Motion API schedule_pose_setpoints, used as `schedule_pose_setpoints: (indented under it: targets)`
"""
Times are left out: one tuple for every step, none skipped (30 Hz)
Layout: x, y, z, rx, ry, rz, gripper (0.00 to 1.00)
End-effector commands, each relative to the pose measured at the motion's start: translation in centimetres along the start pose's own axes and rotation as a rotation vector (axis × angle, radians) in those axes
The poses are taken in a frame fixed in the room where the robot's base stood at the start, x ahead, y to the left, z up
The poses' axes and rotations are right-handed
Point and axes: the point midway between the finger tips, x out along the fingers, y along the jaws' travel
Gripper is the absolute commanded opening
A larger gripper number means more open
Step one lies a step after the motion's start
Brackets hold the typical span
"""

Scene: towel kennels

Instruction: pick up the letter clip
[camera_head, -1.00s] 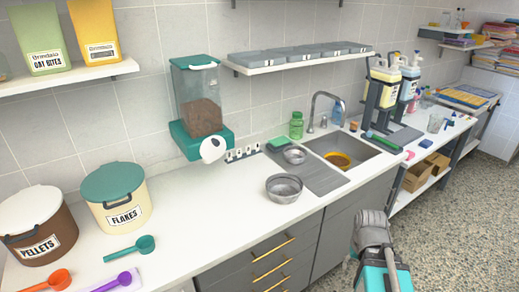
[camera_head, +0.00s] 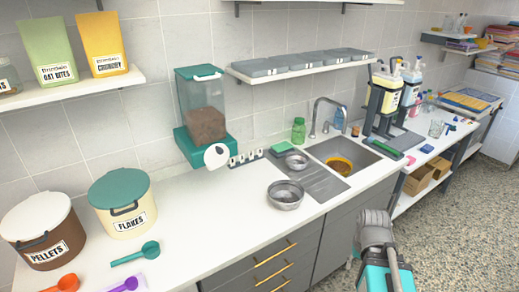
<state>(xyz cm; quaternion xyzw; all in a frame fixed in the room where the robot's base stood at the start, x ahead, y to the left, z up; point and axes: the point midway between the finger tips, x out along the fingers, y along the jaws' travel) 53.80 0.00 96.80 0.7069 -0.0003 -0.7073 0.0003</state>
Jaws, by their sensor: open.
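I cannot clearly make out a letter clip. A row of several small dark and white pieces (camera_head: 245,157) stands at the back of the white counter, right of the teal dispenser; these may be clips, but any letters are too small to read. Part of my arm, grey with a teal section, shows at the lower right in front of the grey cabinets. My gripper's fingers are not visible.
The white counter (camera_head: 205,218) is clear in the middle. Around it are a teal dispenser (camera_head: 206,105), a metal bowl (camera_head: 285,195), a sink (camera_head: 343,163), a flakes bin (camera_head: 124,205), a pellets bin (camera_head: 45,235) and several scoops. A shelf (camera_head: 300,66) overhangs the back.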

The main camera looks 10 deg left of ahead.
Motion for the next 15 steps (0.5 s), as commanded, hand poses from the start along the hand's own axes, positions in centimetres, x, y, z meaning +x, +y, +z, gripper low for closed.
schedule_pose_setpoints:
  targets:
    - [-2.0,0.0,0.0,0.0,0.0,0.0,0.49]
    - [-2.7,0.0,0.0,0.0,0.0,0.0,0.49]
    - [-3.5,0.0,0.0,0.0,0.0,0.0,0.49]
    - [-4.1,0.0,0.0,0.0,0.0,0.0,0.49]
    - [-4.7,0.0,0.0,0.0,0.0,0.0,0.49]
    - [-5.5,0.0,0.0,0.0,0.0,0.0,0.49]
    - [-6.1,0.0,0.0,0.0,0.0,0.0,0.49]
    - [-6.7,0.0,0.0,0.001,0.0,0.0,0.49]
    - [-7.4,0.0,0.0,0.001,0.0,0.0,0.49]
    - [-8.0,0.0,0.0,0.001,0.0,0.0,0.49]
    - [-8.4,0.0,0.0,0.001,0.0,0.0,0.49]
    - [-9.1,0.1,0.0,0.001,0.0,0.0,0.49]
    - [-9.5,0.1,0.0,0.001,0.0,0.0,0.49]
    - [-9.9,0.1,0.0,0.001,0.0,0.0,0.49]
    - [-10.3,0.1,0.0,0.001,0.0,0.0,0.49]
